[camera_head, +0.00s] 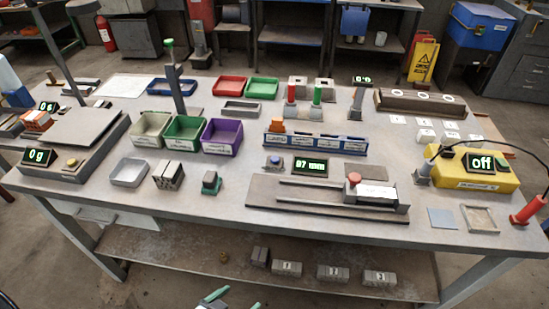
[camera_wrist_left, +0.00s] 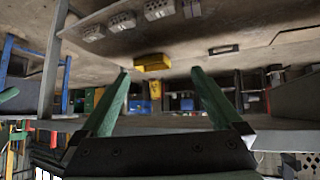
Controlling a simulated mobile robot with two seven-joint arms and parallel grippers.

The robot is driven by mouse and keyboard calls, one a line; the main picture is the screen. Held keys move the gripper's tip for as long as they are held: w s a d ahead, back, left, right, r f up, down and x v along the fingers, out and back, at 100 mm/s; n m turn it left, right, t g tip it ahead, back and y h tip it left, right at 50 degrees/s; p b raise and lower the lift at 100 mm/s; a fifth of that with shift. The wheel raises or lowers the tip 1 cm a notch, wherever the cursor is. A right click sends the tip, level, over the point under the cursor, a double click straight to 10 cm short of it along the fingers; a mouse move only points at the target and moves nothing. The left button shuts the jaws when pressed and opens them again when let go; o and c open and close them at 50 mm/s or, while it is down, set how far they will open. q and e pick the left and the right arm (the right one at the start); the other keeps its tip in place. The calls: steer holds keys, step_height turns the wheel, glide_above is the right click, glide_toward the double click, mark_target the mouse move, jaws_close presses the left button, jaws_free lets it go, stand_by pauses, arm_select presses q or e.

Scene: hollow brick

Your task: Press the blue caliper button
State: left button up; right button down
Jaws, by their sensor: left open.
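The blue caliper button (camera_head: 275,162) sits on a small grey base on the workbench, just left of a display (camera_head: 311,166) with green digits, seemingly 97 mm. The caliper (camera_head: 330,198) lies in front as a long grey slide, with a red knob (camera_head: 354,178) near its right end. My left gripper (camera_head: 234,301) shows only its green fingertips at the bottom edge, in front of the bench and well away from the button. In the left wrist view its green fingers (camera_wrist_left: 161,74) are spread with nothing between them. My right gripper is not in view.
The bench edge (camera_head: 260,226) lies between my left gripper and the button. Several grey bricks (camera_head: 333,272) stand on the lower shelf. Green (camera_head: 185,132) and purple (camera_head: 222,136) bins, a blue rack (camera_head: 315,143) and a yellow meter box (camera_head: 470,174) crowd the top.

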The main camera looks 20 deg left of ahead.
arm_select(q)
jaws_close()
stand_by(0.6)
stand_by(0.9)
